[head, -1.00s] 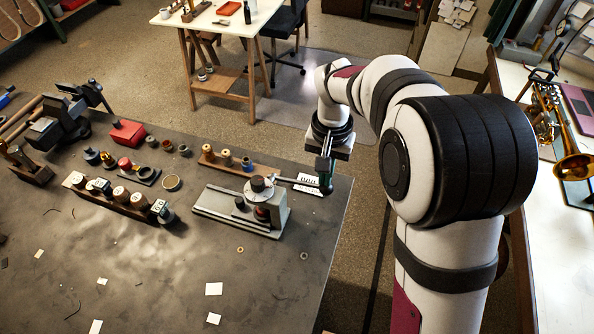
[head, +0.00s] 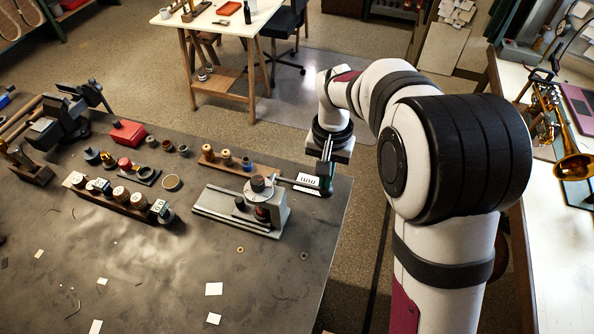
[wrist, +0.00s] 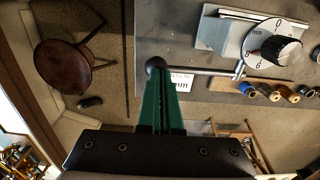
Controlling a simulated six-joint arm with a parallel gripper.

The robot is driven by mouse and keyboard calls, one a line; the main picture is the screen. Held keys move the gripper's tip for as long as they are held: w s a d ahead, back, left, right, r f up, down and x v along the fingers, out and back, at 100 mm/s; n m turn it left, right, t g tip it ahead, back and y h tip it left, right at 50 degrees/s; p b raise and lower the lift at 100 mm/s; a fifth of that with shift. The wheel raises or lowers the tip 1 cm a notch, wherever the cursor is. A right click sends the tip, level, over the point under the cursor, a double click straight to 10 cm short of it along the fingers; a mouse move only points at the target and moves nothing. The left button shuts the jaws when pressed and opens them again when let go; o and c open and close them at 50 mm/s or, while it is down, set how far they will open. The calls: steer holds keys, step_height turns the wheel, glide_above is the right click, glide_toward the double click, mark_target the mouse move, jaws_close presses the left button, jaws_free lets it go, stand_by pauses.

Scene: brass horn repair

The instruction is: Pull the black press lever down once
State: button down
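The press (head: 262,208) is a grey bench device with a round dial, standing near the right end of the dark bench. In the wrist view its white dial (wrist: 272,45) shows at the upper right. The press lever (wrist: 205,71) is a thin rod ending in a dark ball knob (wrist: 155,66). My gripper (head: 326,183) is at the lever's outer end, by the bench's right edge. In the wrist view its green fingers (wrist: 160,90) are together with a thin line between them. The knob is right at their tips; whether they touch is not clear.
A white marked card (wrist: 181,82) lies beside the lever. A wooden rack (head: 225,161) with small spools stands behind the press, and another rack (head: 118,203) stands left. Loose paper bits and washers lie in front. Open floor is right of the bench.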

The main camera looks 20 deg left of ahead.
steer(key=shift+f, duration=1.05)
stand_by(0.4)
steer(key=shift+f, duration=0.25)
stand_by(0.4)
steer(key=shift+r, duration=4.75)
